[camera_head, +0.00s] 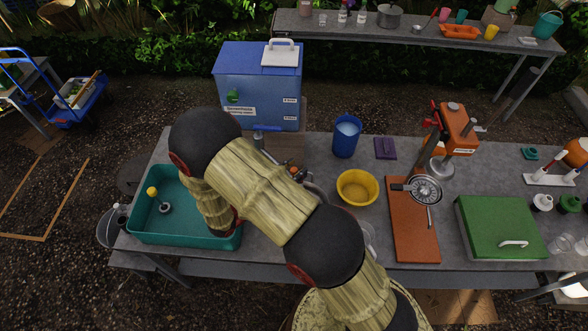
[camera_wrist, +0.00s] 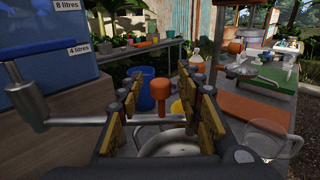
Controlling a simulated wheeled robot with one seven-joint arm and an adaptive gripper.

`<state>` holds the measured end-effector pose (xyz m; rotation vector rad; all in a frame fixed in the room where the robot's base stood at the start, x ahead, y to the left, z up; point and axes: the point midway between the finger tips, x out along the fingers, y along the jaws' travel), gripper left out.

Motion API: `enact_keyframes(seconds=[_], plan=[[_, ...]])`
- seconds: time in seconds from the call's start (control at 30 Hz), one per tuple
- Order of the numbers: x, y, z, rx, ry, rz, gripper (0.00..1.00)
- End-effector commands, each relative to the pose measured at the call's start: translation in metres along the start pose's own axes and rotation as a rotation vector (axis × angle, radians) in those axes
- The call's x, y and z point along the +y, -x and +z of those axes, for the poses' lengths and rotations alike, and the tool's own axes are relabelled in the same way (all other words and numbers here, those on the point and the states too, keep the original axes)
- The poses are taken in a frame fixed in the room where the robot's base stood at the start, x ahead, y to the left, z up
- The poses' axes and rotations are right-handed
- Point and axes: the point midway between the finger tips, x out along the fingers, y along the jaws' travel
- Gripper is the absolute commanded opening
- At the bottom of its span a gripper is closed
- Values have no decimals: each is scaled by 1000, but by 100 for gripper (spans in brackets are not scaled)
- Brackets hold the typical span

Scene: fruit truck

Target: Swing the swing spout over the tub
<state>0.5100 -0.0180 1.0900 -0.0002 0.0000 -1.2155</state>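The teal tub (camera_head: 185,236) stands at the left end of the grey table in the head view, holding a yellow-knobbed object (camera_head: 152,191). My arm hides part of its right side. In the wrist view the grey metal swing spout (camera_wrist: 85,122) crosses low in front of my gripper (camera_wrist: 162,82), with a thick upright grey part at its left end. An orange knob (camera_wrist: 147,90) stands up between the two fingers as seen. The fingers are apart; I cannot tell whether they touch it. My arm largely hides the gripper and spout in the head view.
The blue cooler (camera_head: 257,88) stands behind the spout. A blue cup (camera_head: 346,137), a yellow bowl (camera_head: 357,187), a red-brown board (camera_head: 413,225) and a green box (camera_head: 500,228) lie to the right. A round metal basin (camera_wrist: 180,143) is under my gripper.

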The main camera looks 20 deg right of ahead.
Motion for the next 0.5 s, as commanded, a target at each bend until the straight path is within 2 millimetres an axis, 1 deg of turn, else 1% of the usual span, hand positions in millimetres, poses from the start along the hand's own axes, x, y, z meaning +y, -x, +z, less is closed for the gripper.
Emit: enact_keyframes(seconds=[0.1,0.3,0.5], plan=[[0,-4,0,0,0,-1,36],[0,-3,0,0,0,-1,36],[0,-3,0,0,0,-1,25]])
